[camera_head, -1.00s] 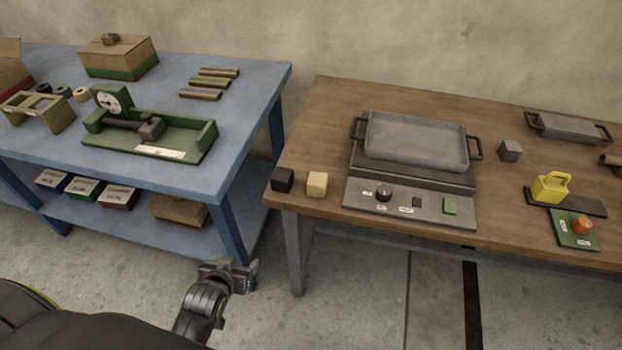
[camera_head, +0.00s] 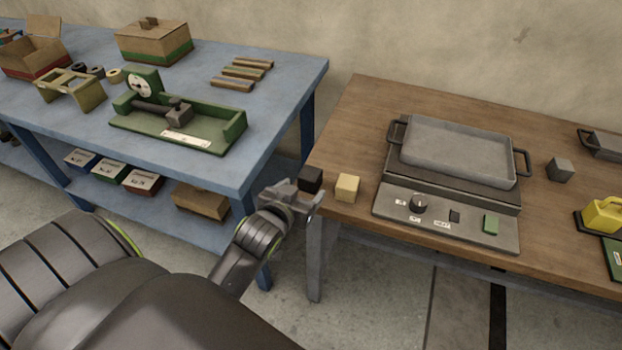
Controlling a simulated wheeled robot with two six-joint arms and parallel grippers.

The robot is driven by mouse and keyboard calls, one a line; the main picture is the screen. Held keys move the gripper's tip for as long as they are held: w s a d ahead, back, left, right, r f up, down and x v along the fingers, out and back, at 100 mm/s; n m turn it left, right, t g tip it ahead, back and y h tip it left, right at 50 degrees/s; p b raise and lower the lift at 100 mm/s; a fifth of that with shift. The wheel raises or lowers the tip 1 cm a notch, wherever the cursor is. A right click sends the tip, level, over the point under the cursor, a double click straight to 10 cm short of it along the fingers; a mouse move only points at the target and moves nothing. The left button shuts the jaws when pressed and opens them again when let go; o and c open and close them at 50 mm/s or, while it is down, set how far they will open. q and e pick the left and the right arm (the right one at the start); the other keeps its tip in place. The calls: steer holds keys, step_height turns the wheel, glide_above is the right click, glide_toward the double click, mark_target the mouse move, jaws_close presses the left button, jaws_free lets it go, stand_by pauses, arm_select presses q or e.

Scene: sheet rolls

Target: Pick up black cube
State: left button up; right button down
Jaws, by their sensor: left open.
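The black cube (camera_head: 311,179) sits at the left front corner of the brown wooden table (camera_head: 365,115). My left gripper (camera_head: 308,194) is open, just in front of and left of the black cube at the table's edge. Its fingers partly overlap the cube's lower part in the picture. I cannot tell whether they touch it. My right gripper is not in view.
A pale yellow cube (camera_head: 347,188) stands close to the right of the black cube. A hot plate (camera_head: 450,215) with a grey tray (camera_head: 460,151) stands further right. The blue table (camera_head: 215,162) is on the left, across a gap.

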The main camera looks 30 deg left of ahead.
mark_target(309, 183)
arm_select(q)
steer(key=x, duration=0.4)
steer(key=shift+w, duration=0.15)
steer(key=shift+a+x, duration=0.15)
steer(key=shift+x, duration=1.2)
steer(key=shift+a+x, duration=0.2)
steer(key=shift+x, duration=1.1)
steer(key=shift+f, duration=0.1)
steer(key=shift+c, duration=0.3)
steer(key=c, duration=1.1)
steer(key=shift+o, duration=0.2)
